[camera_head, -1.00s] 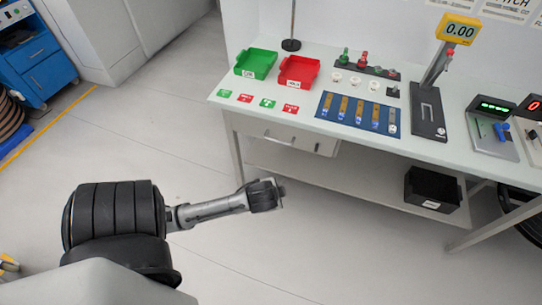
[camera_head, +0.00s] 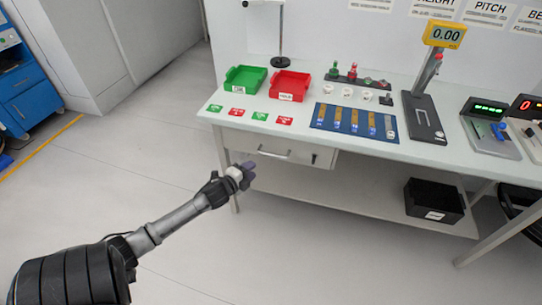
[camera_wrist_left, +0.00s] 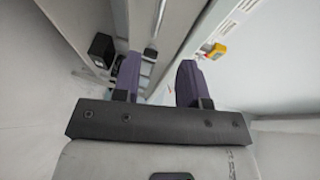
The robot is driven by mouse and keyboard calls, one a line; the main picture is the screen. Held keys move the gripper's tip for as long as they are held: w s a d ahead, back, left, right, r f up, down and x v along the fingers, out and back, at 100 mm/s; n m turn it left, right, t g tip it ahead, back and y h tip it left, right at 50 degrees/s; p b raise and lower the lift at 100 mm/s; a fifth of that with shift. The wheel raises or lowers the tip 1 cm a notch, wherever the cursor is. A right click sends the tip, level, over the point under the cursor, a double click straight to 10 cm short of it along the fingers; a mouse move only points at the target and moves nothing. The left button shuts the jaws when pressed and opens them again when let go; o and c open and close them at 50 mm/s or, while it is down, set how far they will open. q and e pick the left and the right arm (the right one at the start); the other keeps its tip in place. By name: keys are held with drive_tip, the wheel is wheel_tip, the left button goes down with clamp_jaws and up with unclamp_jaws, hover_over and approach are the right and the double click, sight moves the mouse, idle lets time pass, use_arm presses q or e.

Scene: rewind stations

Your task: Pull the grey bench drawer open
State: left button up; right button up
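The grey bench drawer (camera_head: 300,152) is under the left part of the bench top in the head view. It looks closed, with a bar handle (camera_head: 273,153) on its front and a small dark lock to the right. My left gripper (camera_head: 247,170) is just in front of and below the handle's left end, apart from it as far as I can see. In the left wrist view its two purple fingers (camera_wrist_left: 157,82) stand apart with nothing between them. My right gripper is not in view.
The bench top (camera_head: 300,118) carries a green tray (camera_head: 245,80), a red tray (camera_head: 290,86), a blue mat (camera_head: 353,122) and a gauge stand (camera_head: 424,115). A black bin (camera_head: 434,201) sits on the lower shelf. The floor before the drawer is clear.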

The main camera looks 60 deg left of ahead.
sight(273, 155)
use_arm(q)
drive_tip(key=shift+f+b+x, duration=0.2)
drive_tip(key=shift+b+x, duration=2.55)
drive_tip(key=shift+x, duration=4)
clamp_jaws()
